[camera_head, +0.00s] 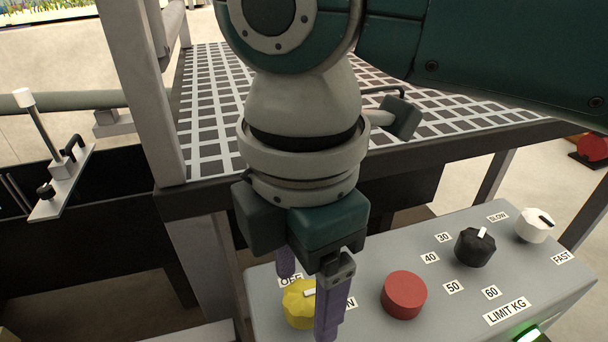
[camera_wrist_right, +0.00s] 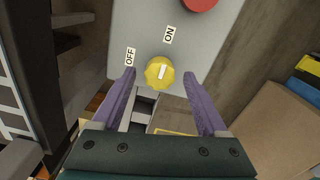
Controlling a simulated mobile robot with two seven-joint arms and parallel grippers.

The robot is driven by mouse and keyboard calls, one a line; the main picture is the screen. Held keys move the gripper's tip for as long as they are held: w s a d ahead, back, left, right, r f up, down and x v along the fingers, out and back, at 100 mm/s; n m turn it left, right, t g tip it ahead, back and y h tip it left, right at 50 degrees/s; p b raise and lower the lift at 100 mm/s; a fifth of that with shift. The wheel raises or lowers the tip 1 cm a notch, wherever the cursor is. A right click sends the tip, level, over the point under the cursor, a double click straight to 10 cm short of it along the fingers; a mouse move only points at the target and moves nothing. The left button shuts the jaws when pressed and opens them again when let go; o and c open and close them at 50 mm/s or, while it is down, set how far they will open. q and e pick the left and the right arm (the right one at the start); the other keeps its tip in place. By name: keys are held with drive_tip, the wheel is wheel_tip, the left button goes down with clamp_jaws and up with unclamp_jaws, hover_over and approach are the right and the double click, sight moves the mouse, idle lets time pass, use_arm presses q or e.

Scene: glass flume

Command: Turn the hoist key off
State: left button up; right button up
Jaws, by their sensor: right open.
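The hoist key is a yellow round knob (camera_head: 298,305) with a white pointer mark, at the left end of a grey control panel (camera_head: 390,270). It also shows in the right wrist view (camera_wrist_right: 153,78). Its mark points toward the ON label (camera_wrist_right: 169,35); the OFF label (camera_wrist_right: 130,57) is to the left there. My right gripper (camera_head: 306,306) points down over the knob, its purple fingers apart. In the wrist view the knob lies between the fingertips (camera_wrist_right: 159,75), with gaps on both sides. In the head view one finger hides part of the knob and the ON label. My left gripper is not in view.
A red button (camera_head: 404,295), a black knob (camera_head: 475,247) and a white knob (camera_head: 535,226) sit right of the key on the panel. A green-lit switch (camera_head: 528,335) is at its front edge. A grated platform (camera_head: 210,100) stands behind. A cardboard box (camera_wrist_right: 280,130) shows at lower right.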

drive_tip(key=shift+f, duration=0.1)
clamp_jaws()
idle(0.6)
